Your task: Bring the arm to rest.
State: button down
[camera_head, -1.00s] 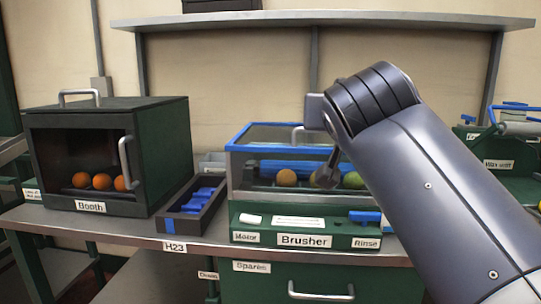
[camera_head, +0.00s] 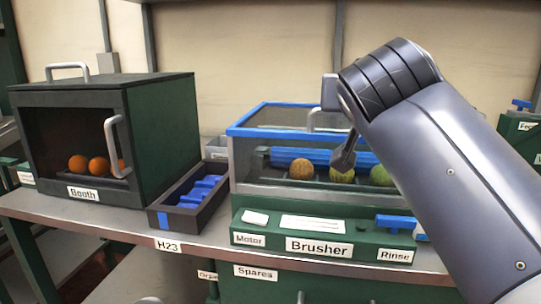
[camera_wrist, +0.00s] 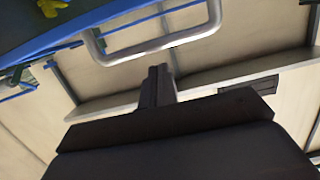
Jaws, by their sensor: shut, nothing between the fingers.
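My arm reaches in from the right of the head view and bends at a dark ribbed joint. My gripper (camera_head: 343,160) shows small and dark in front of or over the Brusher (camera_head: 320,246); its depth is hard to tell. In the wrist view my gripper's fingers (camera_wrist: 157,84) are together with nothing between them. A pale metal handle (camera_wrist: 155,44) lies just beyond them, apart in the picture. Three fruits sit behind the Brusher's clear front: a yellowish one (camera_head: 301,169), a yellow-green one (camera_head: 341,173) partly behind the gripper, and a green one (camera_head: 381,176).
The Booth (camera_head: 160,140) stands at the left with oranges (camera_head: 98,166) inside and a handle on its front. A dark tray (camera_head: 160,219) with blue pieces lies between Booth and Brusher. All stand on the grey bench (camera_head: 210,243), above a Spares drawer. A blue-handled item (camera_head: 400,222) is by Rinse.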

jog(key=shift+f+b, duration=0.7)
jog(key=shift+f, duration=0.45)
